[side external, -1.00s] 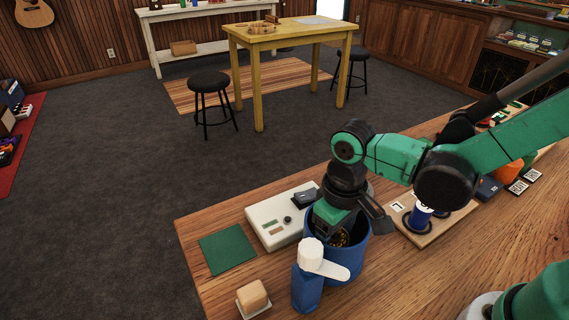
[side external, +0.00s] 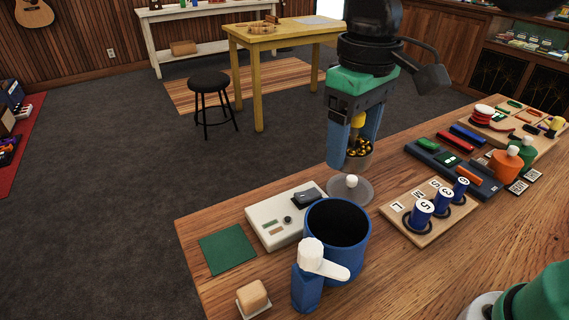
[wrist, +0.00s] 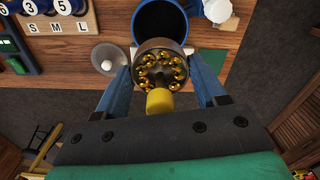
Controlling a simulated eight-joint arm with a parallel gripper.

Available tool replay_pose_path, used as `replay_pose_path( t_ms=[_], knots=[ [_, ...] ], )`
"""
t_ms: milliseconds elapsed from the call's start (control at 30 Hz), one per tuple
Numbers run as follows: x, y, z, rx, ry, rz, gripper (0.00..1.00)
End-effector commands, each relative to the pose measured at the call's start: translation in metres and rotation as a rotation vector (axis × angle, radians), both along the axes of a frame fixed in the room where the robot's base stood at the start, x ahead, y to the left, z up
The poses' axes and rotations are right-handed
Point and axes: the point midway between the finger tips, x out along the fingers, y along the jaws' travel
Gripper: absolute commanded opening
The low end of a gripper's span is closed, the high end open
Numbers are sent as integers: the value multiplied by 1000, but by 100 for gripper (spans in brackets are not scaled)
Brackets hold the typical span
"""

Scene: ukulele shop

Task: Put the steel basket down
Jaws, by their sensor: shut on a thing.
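The steel basket (side external: 359,163) is a small round cup with a yellow handle and several gold pieces inside. It hangs in the air between the blue fingers of my gripper (side external: 354,150), which is shut on it. In the wrist view the basket (wrist: 160,45) sits between the fingertips, with the yellow handle (wrist: 159,101) toward my palm. The blue pot (side external: 362,246) stands open on the counter below and in front of the basket, its inside dark. A clear round lid (side external: 363,194) with a white knob lies behind the pot, beneath the basket.
A white control box (side external: 268,226) and a green mat (side external: 228,250) are left of the pot. A blue bottle with a white top (side external: 307,289) stands close in front. A wooden board (side external: 398,214) with blue weights is to the right. The counter's back edge (side external: 255,191) is near.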

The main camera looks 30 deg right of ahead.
Motion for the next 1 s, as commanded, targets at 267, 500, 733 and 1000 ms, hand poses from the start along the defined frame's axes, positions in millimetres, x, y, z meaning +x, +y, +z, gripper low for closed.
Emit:
replay_pose_path(
  t_ms=[267, 500, 733, 1000],
  knots=[
    [13, 12, 20, 0, 0, 32, 9],
    [58, 60, 26, 0, -1, 147, 9],
    [90, 109, 14, 0, -1, 260, 9],
    [103, 138, -1, 0, -2, 328, 9]
  ],
)
